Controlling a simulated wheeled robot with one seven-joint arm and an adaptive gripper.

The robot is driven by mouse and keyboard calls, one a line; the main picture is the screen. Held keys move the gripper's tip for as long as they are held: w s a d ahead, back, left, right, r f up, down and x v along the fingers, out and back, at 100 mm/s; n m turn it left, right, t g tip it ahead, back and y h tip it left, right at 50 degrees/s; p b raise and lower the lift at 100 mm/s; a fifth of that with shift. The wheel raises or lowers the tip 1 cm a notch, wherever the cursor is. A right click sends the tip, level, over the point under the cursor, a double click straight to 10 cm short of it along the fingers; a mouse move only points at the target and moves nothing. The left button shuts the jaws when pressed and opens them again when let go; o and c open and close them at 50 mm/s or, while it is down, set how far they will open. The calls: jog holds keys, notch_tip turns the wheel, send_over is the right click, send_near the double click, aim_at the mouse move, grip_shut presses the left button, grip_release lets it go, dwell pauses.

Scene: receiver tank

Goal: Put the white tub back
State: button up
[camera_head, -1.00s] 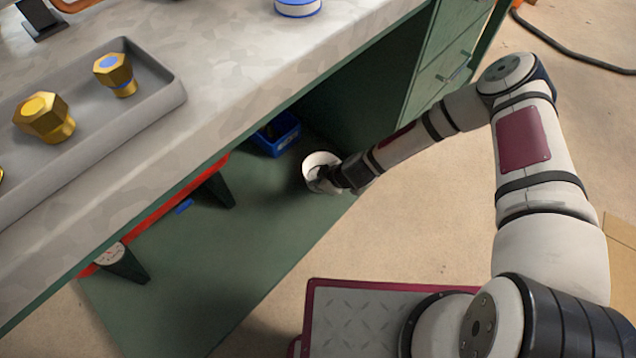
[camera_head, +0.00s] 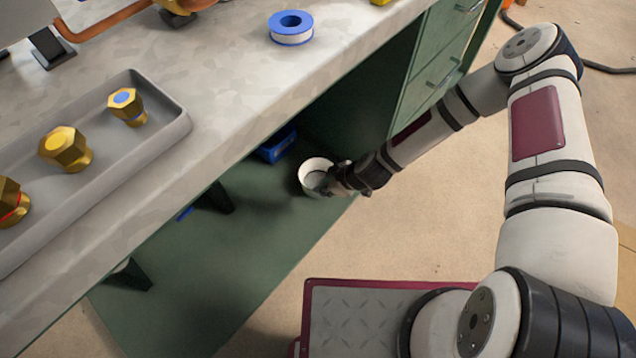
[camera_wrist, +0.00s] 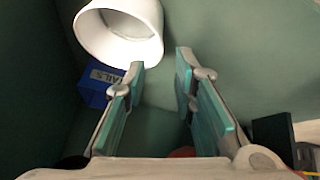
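The white tub (camera_head: 304,181) stands on the green lower shelf (camera_head: 240,260) under the workbench, in front of a blue bin, with its open mouth facing up in the head view. In the wrist view the tub (camera_wrist: 124,50) is at the upper left, beyond the tip of the left finger and outside the gap between the fingers. My gripper (camera_wrist: 160,68) is open and empty. In the head view my gripper (camera_head: 335,182) is at the tub's right side and overlaps its edge; I cannot tell whether they touch.
The blue bin (camera_head: 276,146) with white lettering also shows in the wrist view (camera_wrist: 97,84). The workbench top (camera_head: 235,85) overhangs the shelf. Green drawers (camera_head: 432,75) stand behind my arm. A grey tray (camera_head: 165,140) with brass fittings and a blue-white tape roll (camera_head: 291,38) are on top.

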jog(key=shift+p+v, duration=0.5)
jog(key=shift+v, duration=1.5)
jog(key=s+d+r+m+g+h, duration=0.15)
jog(key=d+r, duration=0.35)
jog(key=r, duration=0.6)
jog(key=s+d+r+m+h, duration=0.2)
jog(key=d+r, duration=0.2)
jog(key=r, duration=0.6)
jog(key=s+d+r+m+g+h, duration=0.15)
jog(key=d+r, duration=0.35)
jog(key=r, duration=0.6)
jog(key=s+d+r+m, duration=0.1)
jog(key=s+r+m, duration=0.4)
jog(key=s, duration=0.8)
jog(key=s+d+r+m, duration=0.2)
jog(key=s+r+m, duration=0.2)
jog(key=s+r, duration=0.7)
jog(key=shift+s+d+m+g, duration=0.15)
jog(key=shift+s+m+g, duration=0.2)
jog(key=shift+s, duration=0.65)
jog(key=shift+r, duration=0.1)
